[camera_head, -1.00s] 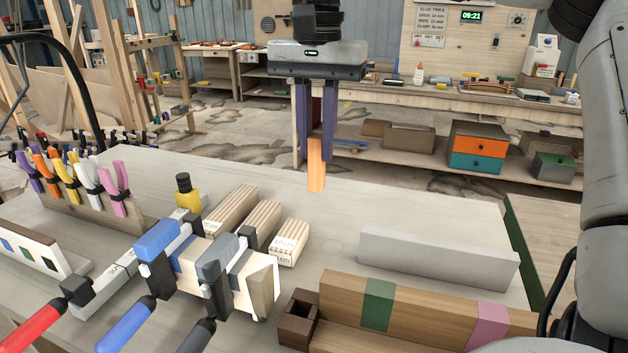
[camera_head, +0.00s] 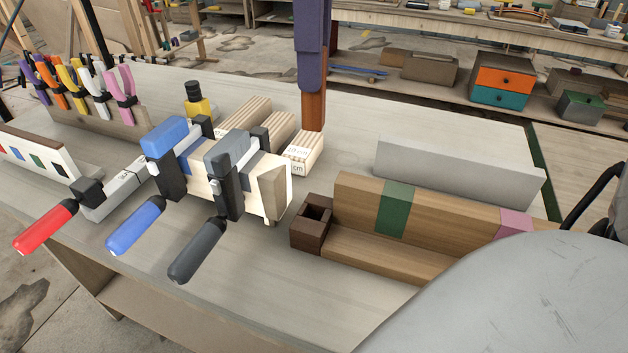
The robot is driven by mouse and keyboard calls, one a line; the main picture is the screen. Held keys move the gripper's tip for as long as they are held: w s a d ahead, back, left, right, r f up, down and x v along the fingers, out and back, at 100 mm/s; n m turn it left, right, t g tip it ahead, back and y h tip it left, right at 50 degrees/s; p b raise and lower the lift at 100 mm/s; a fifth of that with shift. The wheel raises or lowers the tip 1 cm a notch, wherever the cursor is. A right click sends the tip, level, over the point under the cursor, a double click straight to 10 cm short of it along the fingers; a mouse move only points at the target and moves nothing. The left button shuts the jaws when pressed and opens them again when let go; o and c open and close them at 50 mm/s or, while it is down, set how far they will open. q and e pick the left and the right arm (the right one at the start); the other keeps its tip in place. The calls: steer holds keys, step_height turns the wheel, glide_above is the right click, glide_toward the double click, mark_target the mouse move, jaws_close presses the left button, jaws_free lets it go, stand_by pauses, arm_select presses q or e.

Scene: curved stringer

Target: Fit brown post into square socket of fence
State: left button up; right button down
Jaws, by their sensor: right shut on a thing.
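The brown post (camera_head: 314,108) hangs upright near the upper middle of the head view. My right gripper (camera_head: 311,72) comes down from the top edge, and its purple fingers are shut on the post's upper part. The gripper's body is out of the picture. The wooden fence (camera_head: 350,243) lies on the bench at lower right, with a green band and a pink band. Its dark brown square socket (camera_head: 311,222) is at its left end, with the opening facing up. The post is above the socket in the picture and apart from it. My left gripper is not in view.
Clamps with blue (camera_head: 135,226), dark grey (camera_head: 197,251) and red handles stand left of the socket. Striped wood blocks (camera_head: 305,150) lie behind it, under the post in the picture. A long grey block (camera_head: 455,175) lies behind the fence. My grey arm covers the lower right.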

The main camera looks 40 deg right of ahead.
steer(key=shift+s+a+f+m, duration=0.15)
steer(key=shift+s+a+m, duration=0.25)
steer(key=shift+m, duration=0.3)
steer(key=shift+f+b, duration=0.9)
steer(key=shift+f, duration=8)
steer(key=shift+f+b, duration=0.3)
steer(key=shift+b, duration=0.1)
steer(key=c, duration=1.6)
jaws_free()
steer(key=shift+r, duration=0.1)
